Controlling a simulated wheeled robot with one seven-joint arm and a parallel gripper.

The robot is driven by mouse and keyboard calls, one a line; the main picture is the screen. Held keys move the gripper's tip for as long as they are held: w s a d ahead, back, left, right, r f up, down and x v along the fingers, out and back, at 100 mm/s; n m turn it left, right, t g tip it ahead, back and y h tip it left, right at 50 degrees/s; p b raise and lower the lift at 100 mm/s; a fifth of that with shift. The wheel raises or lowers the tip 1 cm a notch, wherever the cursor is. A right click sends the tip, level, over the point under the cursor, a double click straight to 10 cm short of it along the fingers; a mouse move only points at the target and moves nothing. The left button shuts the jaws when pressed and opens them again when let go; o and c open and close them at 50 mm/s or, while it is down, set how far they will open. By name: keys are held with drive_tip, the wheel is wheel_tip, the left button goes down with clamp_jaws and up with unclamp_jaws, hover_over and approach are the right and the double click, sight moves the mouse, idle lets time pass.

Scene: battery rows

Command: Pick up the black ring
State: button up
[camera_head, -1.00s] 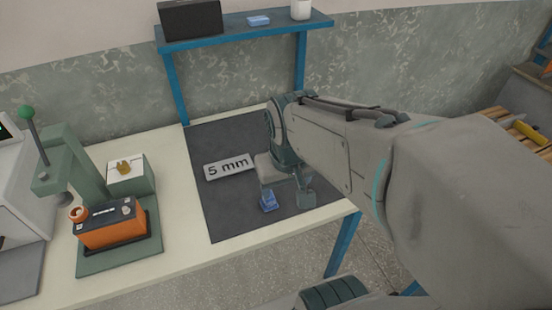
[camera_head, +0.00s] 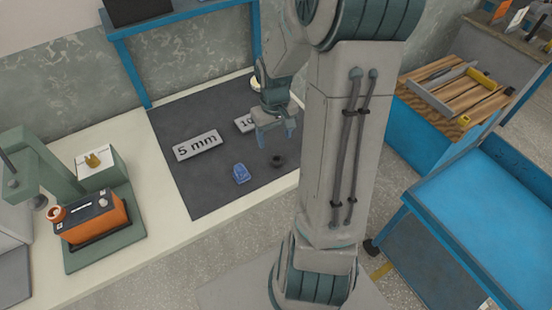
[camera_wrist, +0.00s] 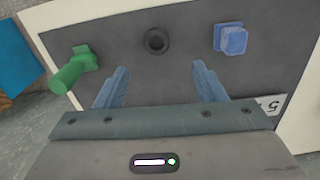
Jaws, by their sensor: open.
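The black ring (camera_head: 278,161) lies on the dark mat near the front edge of the table, to the right of a blue piece. In the wrist view the black ring (camera_wrist: 157,41) shows as a small round with a hole, beyond and roughly between my fingertips. My gripper (camera_head: 276,139) is above the mat, a little behind the ring in the head view, open and empty. In the wrist view my gripper (camera_wrist: 160,78) has its two blue fingers spread apart, with nothing between them.
A blue piece (camera_head: 241,174) is on one side of the ring. A green piece (camera_wrist: 76,67) is on the other side in the wrist view. A "5 mm" plate (camera_head: 198,145) and another plate (camera_head: 245,123) lie on the mat (camera_head: 210,190). A press with an orange block (camera_head: 92,220) stands at left.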

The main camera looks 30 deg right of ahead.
hover_over(277, 156)
drive_tip(key=a, duration=0.1)
drive_tip(key=f, duration=0.4)
drive_tip(key=shift+s+a+f, duration=0.1)
drive_tip(key=shift+s, duration=0.25)
drive_tip(key=shift+s+d+f, duration=0.1)
drive_tip(key=shift+f, duration=1.2)
drive_tip(key=shift+s+d+f, duration=0.1)
drive_tip(key=shift+f, duration=1.2)
drive_tip(key=shift+c, duration=0.3)
drive_tip(key=c, duration=1)
